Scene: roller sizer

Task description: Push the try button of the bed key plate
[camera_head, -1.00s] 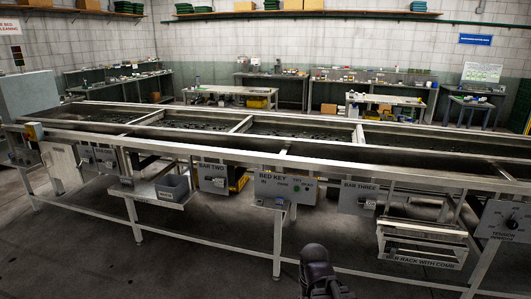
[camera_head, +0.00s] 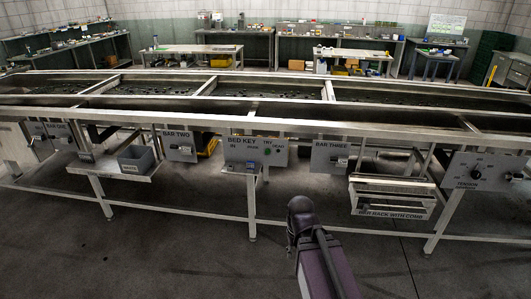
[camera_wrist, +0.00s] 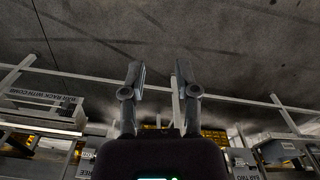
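The bed key plate (camera_head: 238,158) is a pale grey panel under the front rail of the long metal bed, near the middle of the head view. Its try button (camera_head: 267,151) is a small green spot below the word TRY, on the plate's right half. My arm rises from the bottom of the head view, below and right of the plate and apart from it in the picture; the fingers cannot be made out there. In the wrist view my gripper (camera_wrist: 158,80) shows two fingers spread apart with nothing between them. The bed key plate cannot be made out in that view.
The bar two plate (camera_head: 180,146) and a grey bin (camera_head: 136,159) are left of the bed key plate. The bar three plate (camera_head: 329,157), a rack (camera_head: 392,198) and the tension plate (camera_head: 484,171) are to its right. The floor in front is open.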

